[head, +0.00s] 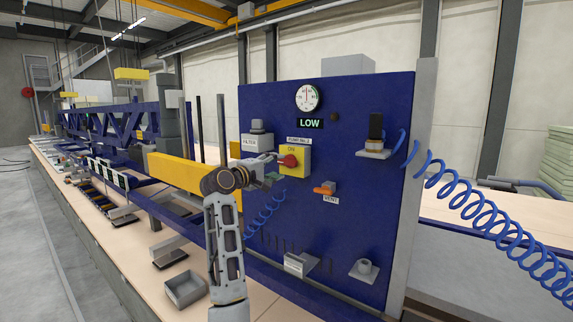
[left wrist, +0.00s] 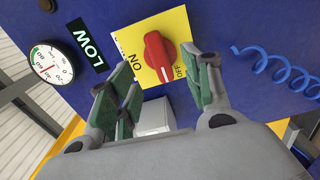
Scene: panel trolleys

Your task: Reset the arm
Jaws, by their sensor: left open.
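My left gripper (head: 272,170) is open and empty in front of the blue panel (head: 340,255). A red rotary knob (head: 289,160) sits on a yellow plate (head: 301,166) just beyond its fingers. In the left wrist view the gripper (left wrist: 163,90) has green-padded fingers spread apart. The red knob (left wrist: 160,57) shows between and beyond them, with nothing gripped. The yellow plate (left wrist: 146,72) carries ON and OFF marks. My right gripper is in neither view.
The panel carries a round gauge (head: 308,97), a LOW display (head: 310,123), a filter unit (head: 257,139), an orange vent valve (head: 325,188) and a black-topped fitting (head: 375,132). A blue coiled hose (head: 480,210) hangs at right. An open grey bin (head: 185,289) stands on the bench.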

